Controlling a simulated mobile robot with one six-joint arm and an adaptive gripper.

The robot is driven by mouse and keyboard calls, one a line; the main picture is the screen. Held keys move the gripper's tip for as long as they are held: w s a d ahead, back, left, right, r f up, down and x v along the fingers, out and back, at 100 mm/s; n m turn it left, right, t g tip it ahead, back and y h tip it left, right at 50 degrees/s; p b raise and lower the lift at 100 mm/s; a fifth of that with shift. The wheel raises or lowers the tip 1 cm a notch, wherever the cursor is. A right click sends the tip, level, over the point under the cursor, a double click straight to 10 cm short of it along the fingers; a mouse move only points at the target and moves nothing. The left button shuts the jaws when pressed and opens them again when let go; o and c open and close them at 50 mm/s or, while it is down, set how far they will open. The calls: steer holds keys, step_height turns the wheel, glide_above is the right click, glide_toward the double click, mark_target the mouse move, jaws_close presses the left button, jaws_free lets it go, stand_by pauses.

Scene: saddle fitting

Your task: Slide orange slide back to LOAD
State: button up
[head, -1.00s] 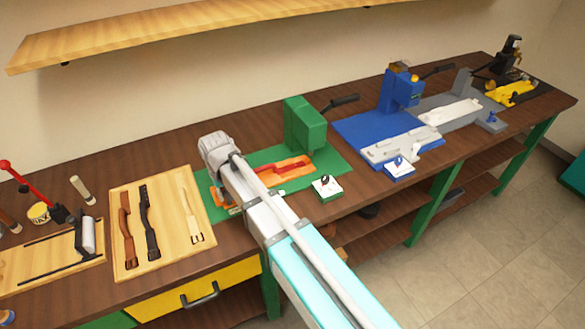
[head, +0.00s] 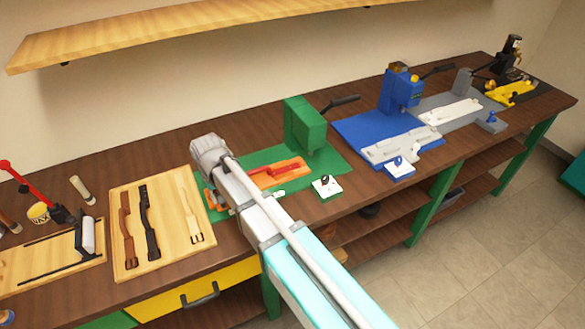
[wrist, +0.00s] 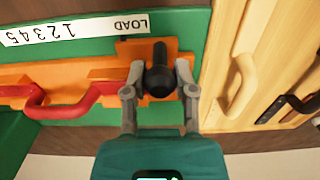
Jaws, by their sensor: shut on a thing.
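The orange slide (head: 268,177) lies on the green fixture base (head: 335,158) in the head view, partly hidden by my arm. It also shows in the wrist view (wrist: 18,78), with a red part (wrist: 70,106) on it. A black knob (wrist: 160,78) stands up from the slide's right end there. My gripper (wrist: 160,92) has its two grey fingers closed around the knob. A white scale strip (wrist: 75,28) reads LOAD and numbers, upside down. An orange tab (wrist: 135,46) lies beside the word LOAD. The fingers are hidden in the head view.
A wooden board (head: 158,245) with straps lies just left of the green base; its edge and a pale strap (wrist: 243,85) show close to the gripper in the wrist view. A green block with a black handle (head: 303,125) stands behind. A small white block (head: 327,187) sits right.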

steer(key=shift+o, duration=0.2)
steer(key=shift+s+a, duration=0.4)
steer(key=shift+a, duration=0.35)
steer(key=shift+o, duration=0.5)
steer(key=shift+a, duration=0.1)
steer(key=o, duration=0.7)
steer(key=shift+s, duration=0.1)
steer(key=shift+r+p, duration=0.35)
steer(key=shift+p, duration=0.05)
steer(key=shift+r+p, duration=2.65)
steer(key=shift+r, duration=0.05)
